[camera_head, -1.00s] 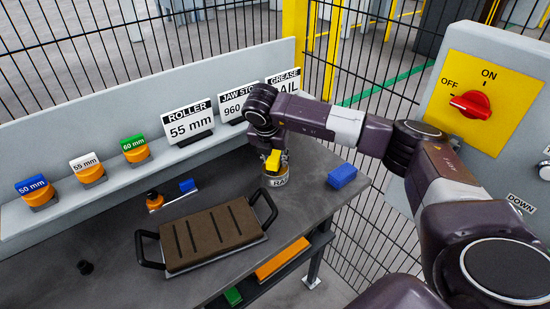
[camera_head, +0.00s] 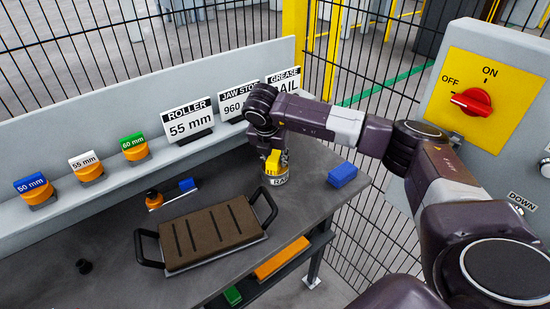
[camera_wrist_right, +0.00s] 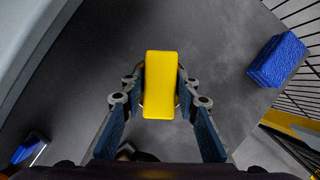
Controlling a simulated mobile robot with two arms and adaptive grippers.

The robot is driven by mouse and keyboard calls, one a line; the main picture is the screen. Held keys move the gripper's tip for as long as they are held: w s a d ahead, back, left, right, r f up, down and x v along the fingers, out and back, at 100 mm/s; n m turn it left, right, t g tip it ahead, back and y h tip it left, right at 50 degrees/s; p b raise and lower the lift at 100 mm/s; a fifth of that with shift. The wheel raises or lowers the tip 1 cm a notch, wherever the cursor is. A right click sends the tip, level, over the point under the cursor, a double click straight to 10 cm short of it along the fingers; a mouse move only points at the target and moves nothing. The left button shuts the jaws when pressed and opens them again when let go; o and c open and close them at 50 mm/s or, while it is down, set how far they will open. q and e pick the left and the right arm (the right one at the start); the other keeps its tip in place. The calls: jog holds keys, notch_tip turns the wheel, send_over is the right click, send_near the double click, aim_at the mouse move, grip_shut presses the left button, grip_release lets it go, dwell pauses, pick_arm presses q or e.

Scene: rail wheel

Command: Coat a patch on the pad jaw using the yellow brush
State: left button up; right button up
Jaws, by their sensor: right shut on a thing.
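The pad jaw (camera_head: 208,234) is a brown grooved slab with two black handles, lying on the dark workbench. The yellow brush (camera_head: 273,161) is upright at a can (camera_head: 276,177) with a partly readable label. In the right wrist view the yellow block of the brush (camera_wrist_right: 161,85) sits between the fingertips, and the can is mostly hidden beneath it. My right gripper (camera_wrist_right: 161,95) is shut on the yellow brush; it also shows over the can in the head view (camera_head: 273,153). My left gripper is not in view.
A blue block (camera_head: 342,175) lies right of the can. A blue-handled tool (camera_head: 187,185) and an orange-and-black piece (camera_head: 154,199) lie behind the pad jaw. Orange rollers (camera_head: 135,149) line the ledge (camera_head: 110,180). A control box (camera_head: 490,85) stands at right.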

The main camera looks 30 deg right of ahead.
aim_at(275, 155)
jog(key=shift+s+a+f, duration=0.1)
jog(key=shift+r+p, duration=0.55)
jog(key=shift+r, duration=0.55)
jog(key=shift+r+p, duration=0.95)
jog(key=shift+r, duration=1.5)
